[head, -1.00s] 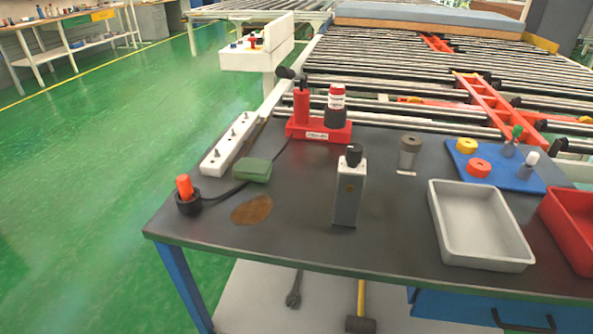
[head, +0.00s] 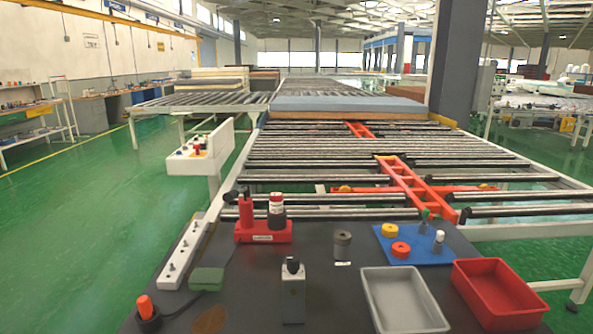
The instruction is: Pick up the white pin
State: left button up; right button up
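The white pin (head: 438,241) stands upright on the blue board (head: 418,257) at the right back of the dark workbench (head: 240,305). A yellow ring (head: 389,230) and a red ring (head: 401,249) lie on the same board, to the left of the pins. Neither of my grippers shows in the head view.
A grey tray (head: 404,300) and a red tray (head: 500,293) are in front of the board. A roller conveyor (head: 300,171) lies behind.

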aim_at(440, 235)
jog(key=l+u, duration=0.1)
jog(key=l, duration=1.1)
jog(key=l+u, duration=0.15)
jog(key=l, duration=0.35)
jog(key=k+l+u, duration=0.1)
jog(key=l, duration=0.35)
jog(key=l+u, duration=0.15)
jog(key=l, duration=0.35)
jog(key=k+l+u, duration=0.1)
jog(key=l, duration=0.35)
jog(key=k+l+u, duration=0.15)
jog(key=l, duration=0.3)
jog(key=k+l+u, duration=0.1)
jog(key=l, duration=0.35)
jog(key=k+l+u, duration=0.15)
jog(key=l, duration=0.3)
jog(key=l+u, duration=0.15)
jog(key=l, duration=0.3)
jog(key=l+u, duration=0.35)
jog(key=l, duration=0.6)
